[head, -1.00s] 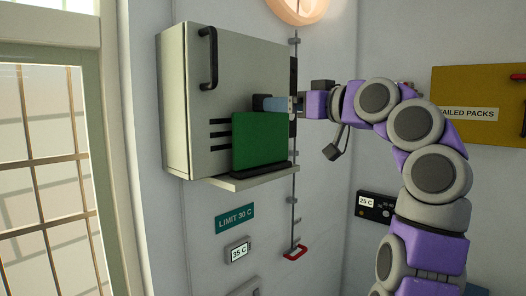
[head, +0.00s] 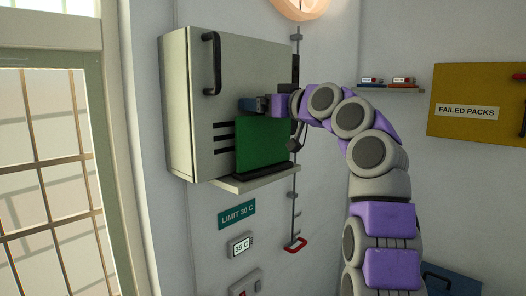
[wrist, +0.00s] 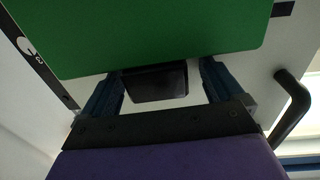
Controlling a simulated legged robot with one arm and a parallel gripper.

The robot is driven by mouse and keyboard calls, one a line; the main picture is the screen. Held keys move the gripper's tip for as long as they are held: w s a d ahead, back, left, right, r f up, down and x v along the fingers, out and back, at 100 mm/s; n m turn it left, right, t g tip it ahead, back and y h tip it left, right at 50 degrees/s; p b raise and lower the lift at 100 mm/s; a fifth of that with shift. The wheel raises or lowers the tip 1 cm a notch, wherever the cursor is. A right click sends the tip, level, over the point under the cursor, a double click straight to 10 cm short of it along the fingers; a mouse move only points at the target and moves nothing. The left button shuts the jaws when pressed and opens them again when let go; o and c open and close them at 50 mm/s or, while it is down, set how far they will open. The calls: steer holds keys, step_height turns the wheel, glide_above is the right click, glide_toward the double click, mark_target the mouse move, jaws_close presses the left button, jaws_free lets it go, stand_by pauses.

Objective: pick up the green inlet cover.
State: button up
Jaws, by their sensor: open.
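The green inlet cover (head: 262,144) is a flat green panel standing upright on the small shelf (head: 240,184) at the front of the grey cabinet, beside its black vent slots. My gripper (head: 250,104) is at the cover's top edge in the head view. In the wrist view the cover (wrist: 150,35) fills the top of the picture, and the two blue fingers of my gripper (wrist: 160,82) are spread apart, with the cover's edge close to their tips. I cannot tell whether the fingers touch it. A dark block shows between the fingers.
The grey cabinet (head: 190,100) has a black handle (head: 211,62). A rod with a red handle (head: 295,244) hangs at its right. A yellow "FAILED PACKS" box (head: 475,100) and a small shelf with packs (head: 388,88) are on the right wall. A barred window is at left.

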steer(key=shift+w+d, duration=0.25)
steer(key=shift+d, duration=0.05)
steer(key=shift+c, duration=1.1)
steer(key=shift+s, duration=0.15)
steer(key=c, duration=0.3)
steer(key=shift+a, duration=0.25)
steer(key=c, duration=0.3)
steer(key=shift+f, duration=0.1)
jaws_close()
